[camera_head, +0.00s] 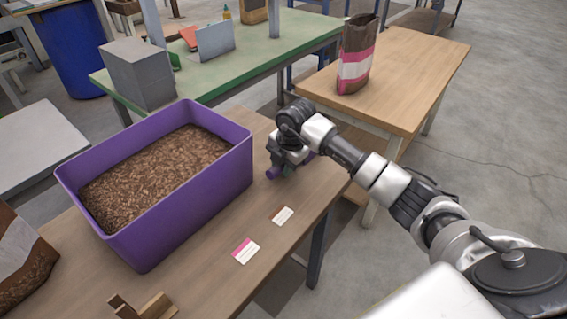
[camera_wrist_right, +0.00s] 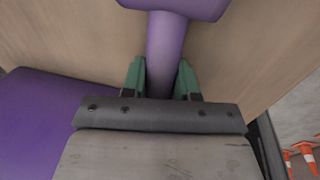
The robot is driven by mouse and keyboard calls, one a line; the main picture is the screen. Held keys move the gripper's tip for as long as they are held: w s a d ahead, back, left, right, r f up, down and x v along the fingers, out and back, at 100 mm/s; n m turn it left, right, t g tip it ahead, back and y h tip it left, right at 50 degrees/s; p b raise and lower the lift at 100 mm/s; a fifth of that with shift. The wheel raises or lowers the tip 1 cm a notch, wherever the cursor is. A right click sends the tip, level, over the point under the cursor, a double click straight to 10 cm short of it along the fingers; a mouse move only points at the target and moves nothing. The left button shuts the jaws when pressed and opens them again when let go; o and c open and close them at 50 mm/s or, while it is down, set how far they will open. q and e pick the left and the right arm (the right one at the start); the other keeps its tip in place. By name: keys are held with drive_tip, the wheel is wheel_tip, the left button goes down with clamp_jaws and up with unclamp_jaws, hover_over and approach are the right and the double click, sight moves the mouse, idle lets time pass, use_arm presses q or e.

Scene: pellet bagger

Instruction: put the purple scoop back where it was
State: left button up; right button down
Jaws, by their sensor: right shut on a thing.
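The purple scoop (camera_head: 273,173) is mostly hidden behind my right gripper (camera_head: 287,168) in the head view, just right of the purple bin. In the right wrist view, the scoop's purple handle (camera_wrist_right: 166,50) lies between the green fingertips of my right gripper (camera_wrist_right: 162,80), which are shut on it. A wider purple part of the scoop shows at the top edge of that view. The scoop is over or on the wooden table; I cannot tell whether it touches. My left gripper is not in view.
The purple bin (camera_head: 150,238) full of brown pellets stands on the wooden table (camera_head: 205,285). Two labels (camera_head: 246,251) and a small wooden holder (camera_head: 145,306) lie in front. A brown bag (camera_head: 22,262) is at left. Another bag (camera_head: 356,58) stands on the table behind.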

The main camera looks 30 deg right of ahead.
drive_tip(key=c, duration=0.9)
unclamp_jaws()
drive_tip(key=shift+f, duration=0.1)
drive_tip(key=shift+o, duration=0.2)
drive_tip(key=v, duration=1.2)
